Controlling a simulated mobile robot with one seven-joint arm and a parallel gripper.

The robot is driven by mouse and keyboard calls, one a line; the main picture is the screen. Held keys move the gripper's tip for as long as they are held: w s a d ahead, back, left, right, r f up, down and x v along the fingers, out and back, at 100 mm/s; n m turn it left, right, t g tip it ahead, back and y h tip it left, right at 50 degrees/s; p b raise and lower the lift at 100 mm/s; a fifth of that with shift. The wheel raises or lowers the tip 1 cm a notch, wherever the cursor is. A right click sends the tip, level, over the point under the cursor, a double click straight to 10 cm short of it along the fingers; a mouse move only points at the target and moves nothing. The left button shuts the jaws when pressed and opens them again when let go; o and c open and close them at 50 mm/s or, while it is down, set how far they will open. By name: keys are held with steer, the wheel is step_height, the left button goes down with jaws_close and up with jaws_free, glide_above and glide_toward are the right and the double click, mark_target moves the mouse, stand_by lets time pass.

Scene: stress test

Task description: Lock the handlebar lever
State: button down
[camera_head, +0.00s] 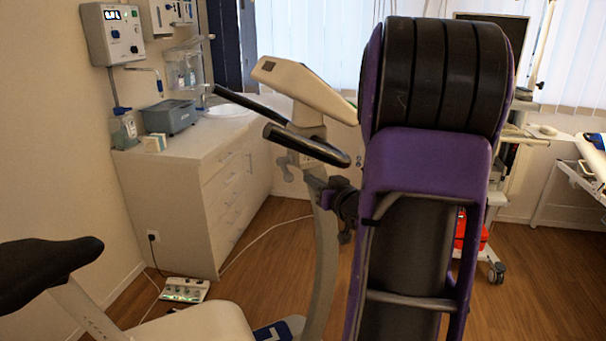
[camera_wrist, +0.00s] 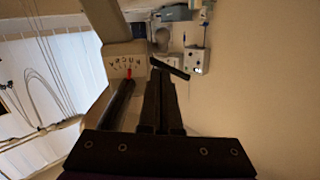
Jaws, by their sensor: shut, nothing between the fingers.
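The handlebar (camera_head: 305,147) of a pale exercise bike has black grips and stands left of my purple and black arm in the head view. A small pale lever-like part (camera_head: 284,166) shows just below it, beside the post; I cannot tell its lock position. In the wrist view my gripper (camera_wrist: 160,78) is shut and empty, its dark fingers pointing toward the bike. A dark handlebar grip (camera_wrist: 119,103) lies left of the fingers and another bar (camera_wrist: 171,68) beyond their tips. I cannot tell whether the fingers touch either. A small red part (camera_wrist: 129,74) shows near the console.
The bike's console (camera_head: 305,88) rises above the handlebar, and its seat (camera_head: 45,268) is at lower left. A white cabinet (camera_head: 190,205) stands behind the bike. A cable lies on the wooden floor. My arm hides much of the head view's right middle.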

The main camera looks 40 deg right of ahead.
glide_toward(286, 166)
steer(key=w, duration=0.5)
steer(key=shift+d, duration=0.3)
steer(key=shift+f, duration=0.1)
steer(key=shift+f+b, duration=0.15)
steer(key=shift+b, duration=0.25)
steer(key=shift+t, duration=0.3)
